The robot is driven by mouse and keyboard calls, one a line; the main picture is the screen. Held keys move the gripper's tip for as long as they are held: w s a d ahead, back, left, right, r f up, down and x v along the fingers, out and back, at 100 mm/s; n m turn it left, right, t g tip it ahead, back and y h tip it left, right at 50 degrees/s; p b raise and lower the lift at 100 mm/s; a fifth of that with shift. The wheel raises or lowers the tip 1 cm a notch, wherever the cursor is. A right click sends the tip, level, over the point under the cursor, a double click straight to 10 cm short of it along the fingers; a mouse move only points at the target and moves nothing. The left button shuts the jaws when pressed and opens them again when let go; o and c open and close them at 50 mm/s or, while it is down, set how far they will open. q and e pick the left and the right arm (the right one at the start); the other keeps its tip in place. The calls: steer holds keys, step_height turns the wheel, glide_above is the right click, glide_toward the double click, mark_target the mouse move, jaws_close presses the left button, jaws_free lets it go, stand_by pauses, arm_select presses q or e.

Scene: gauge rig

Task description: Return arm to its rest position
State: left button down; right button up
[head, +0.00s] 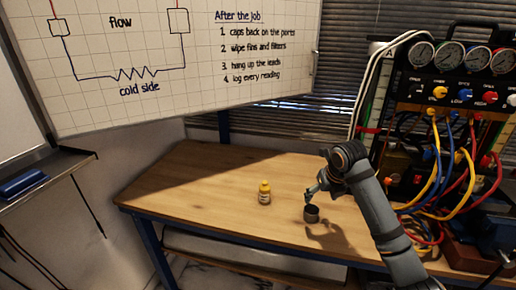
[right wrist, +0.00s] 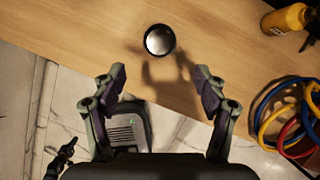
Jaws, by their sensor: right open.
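My right arm (head: 376,205) reaches over the wooden bench from the lower right in the head view. Its gripper (head: 316,192) is just above a small dark round cup (head: 311,214) standing on the bench. In the right wrist view the gripper (right wrist: 159,82) has its two fingers wide apart with nothing between them. The cup (right wrist: 160,40) shows there beyond the fingertips, apart from them, with a pale grey inside. My left gripper is not seen in the head view.
A gauge panel (head: 465,90) with coloured hoses (head: 440,185) crowds the right side. A whiteboard (head: 190,50) hangs behind. The bench's left part is clear.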

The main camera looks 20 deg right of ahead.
steer(key=s+a+f+m, duration=0.1)
steer(key=f+m, duration=0.1)
steer(key=f, duration=0.1)
steer(key=s+a+f+m, duration=0.2)
steer(key=f+m, duration=0.1)
steer(key=s+a+f+m, duration=0.2)
steer(key=f+m, duration=0.1)
steer(key=shift+a, duration=0.15)
steer(key=s+a+f+m, duration=0.2)
steer(key=s+f+m, duration=0.1)
steer(key=s+m, duration=0.4)
steer(key=s+a+f+m+g, duration=0.1)
steer(key=s+a+f+m, duration=0.2)
steer(key=s+m, duration=0.5)
steer(key=s+a+f+m, duration=0.2)
steer(key=s+f+m, duration=0.15)
steer(key=m, duration=0.65)
steer(key=s+d+f+g+p, duration=0.1)
steer(key=s+f, duration=0.1)
steer(key=f, duration=1)
steer(key=s+d+f+p, duration=0.2)
steer(key=f, duration=1.1)
steer(key=s+f+g+p, duration=0.1)
steer(key=s+f, duration=1.1)
steer(key=s, duration=0.5)
steer(key=shift+s+d+f+m, duration=0.15)
steer(key=shift+d+f+m, duration=0.05)
steer(key=shift+d+m, duration=0.25)
